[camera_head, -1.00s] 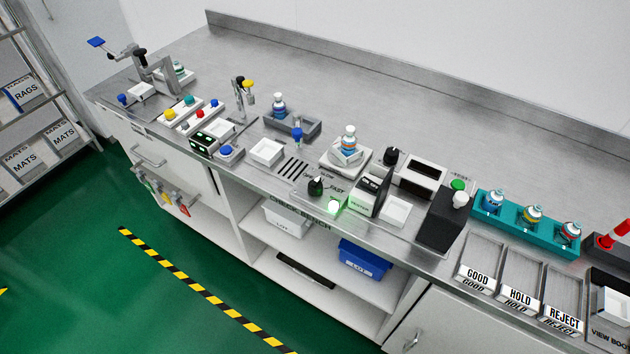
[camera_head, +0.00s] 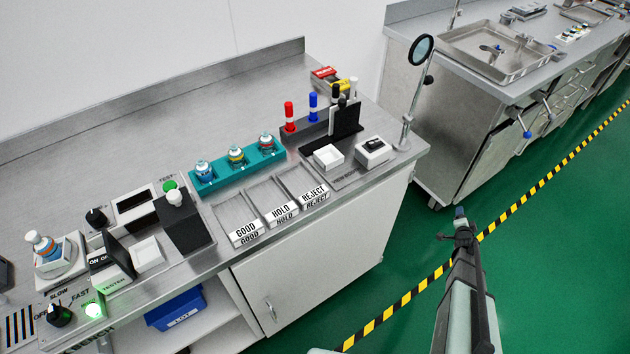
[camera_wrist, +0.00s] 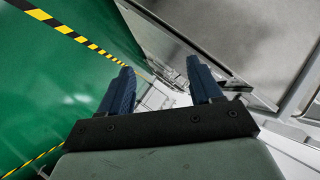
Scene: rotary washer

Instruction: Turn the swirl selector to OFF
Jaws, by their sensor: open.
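The swirl selector is a black knob (camera_head: 59,315) at the lower left of the head view, at the bench's front edge. Labels OFF, SLOW and FAST are printed around it; I cannot tell which one its pointer faces. A green lamp (camera_head: 93,310) glows just to its right. A capped bottle (camera_head: 43,245) stands on a white unit (camera_head: 62,262) behind the selector. My gripper (camera_head: 461,225) is far to the right, over the green floor, well away from the selector. In the wrist view my gripper (camera_wrist: 163,82) is open with nothing between its fingers.
A tester box (camera_head: 109,262), a black box (camera_head: 184,222) and labelled trays (camera_head: 245,235) line the bench between selector and gripper. A teal rack (camera_head: 237,163) holds bottles. A magnifier (camera_head: 421,50) stands at the bench's right end. Open floor lies in front.

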